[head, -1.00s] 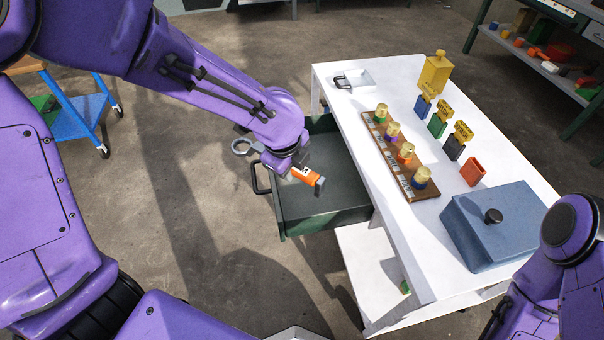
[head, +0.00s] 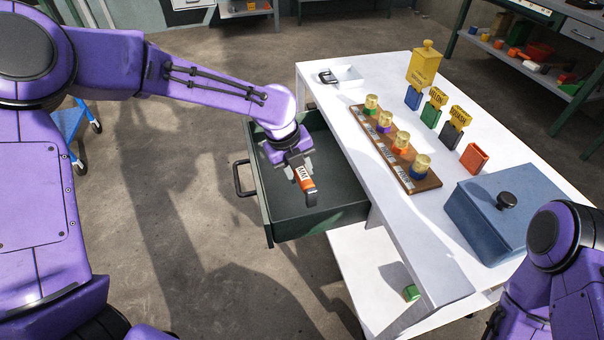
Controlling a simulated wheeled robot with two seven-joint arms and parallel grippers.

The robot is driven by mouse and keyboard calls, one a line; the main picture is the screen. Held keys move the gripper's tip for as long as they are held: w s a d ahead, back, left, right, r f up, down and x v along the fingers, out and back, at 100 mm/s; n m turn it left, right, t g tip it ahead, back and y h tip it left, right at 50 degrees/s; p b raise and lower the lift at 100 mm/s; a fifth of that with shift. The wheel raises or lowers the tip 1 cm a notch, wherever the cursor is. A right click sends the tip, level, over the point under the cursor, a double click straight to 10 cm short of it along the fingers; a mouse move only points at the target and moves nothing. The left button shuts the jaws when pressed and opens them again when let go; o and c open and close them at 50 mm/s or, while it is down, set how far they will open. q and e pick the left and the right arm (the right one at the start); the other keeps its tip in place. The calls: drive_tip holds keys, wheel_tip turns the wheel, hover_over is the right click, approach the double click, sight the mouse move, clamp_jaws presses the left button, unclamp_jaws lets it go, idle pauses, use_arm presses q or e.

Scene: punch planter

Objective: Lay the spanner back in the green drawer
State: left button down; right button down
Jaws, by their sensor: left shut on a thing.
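The green drawer (head: 340,192) is pulled out from the left side of the white table, its inside visible and its handle toward the left. My left gripper (head: 295,166) is over the drawer, shut on the spanner (head: 305,183). The spanner's orange grip with a white label and its grey end show below the fingers. The ring end is hidden by the gripper. I cannot tell whether the spanner touches the drawer floor. My right arm shows at the lower right, but its gripper is not in view.
The white table (head: 345,75) carries a wooden rack (head: 420,182) with several gold-topped stamps, coloured holders, a yellow canister (head: 424,65) and a blue lidded box (head: 500,225). A small green block (head: 411,292) lies on the lower shelf. The drawer floor right of the gripper is clear.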

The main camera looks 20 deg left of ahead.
use_arm(q)
drive_tip(key=w+f+b, duration=0.1)
drive_tip(key=w+f, duration=0.5)
drive_tip(key=shift+f+b, duration=0.15)
drive_tip(key=shift+b, duration=0.15)
drive_tip(key=x, duration=0.2)
drive_tip(key=shift+a+f+p, duration=0.2)
drive_tip(key=shift+f+p, duration=0.15)
drive_tip(key=shift+f, duration=0.05)
drive_tip(key=c, duration=0.7)
unclamp_jaws()
drive_tip(key=shift+f, duration=0.1)
drive_tip(key=shift+c, duration=0.2)
drive_tip(key=shift+f+b, duration=0.2)
drive_tip(key=shift+b, duration=0.65)
drive_tip(key=p+v, duration=0.1)
drive_tip(key=v, duration=0.2)
drive_tip(key=p+v, duration=0.1)
drive_tip(key=v, duration=0.3)
drive_tip(key=a+p+v, duration=0.1)
drive_tip(key=v, duration=0.3)
drive_tip(key=shift+w+f, duration=0.1)
drive_tip(key=shift+w, duration=0.25)
